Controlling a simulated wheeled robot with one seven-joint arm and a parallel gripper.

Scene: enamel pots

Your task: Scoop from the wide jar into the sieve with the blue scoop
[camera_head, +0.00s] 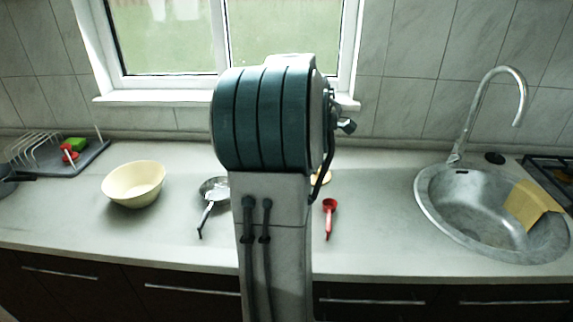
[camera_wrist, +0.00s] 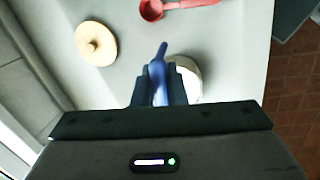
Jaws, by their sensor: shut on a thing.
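My gripper (camera_wrist: 160,92) is shut on the blue scoop (camera_wrist: 162,52), whose handle stands up between the fingers in the wrist view. The scoop's bowl is hidden. A pale round vessel (camera_wrist: 190,78), probably the wide jar, shows just behind and right of the fingers, partly covered by them. I cannot tell whether the scoop is in it or above it, nor see its contents. In the head view, my arm hides the gripper, blue scoop and jar. The sieve (camera_head: 212,187), round and metallic with a dark handle, lies left of my arm, partly hidden.
A red scoop (camera_head: 330,207) lies right of my arm. A round pale lid with a knob (camera_wrist: 96,44) lies on the counter. A cream bowl (camera_head: 134,184) and dish rack (camera_head: 62,152) stand left; a sink (camera_head: 440,190) is right.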

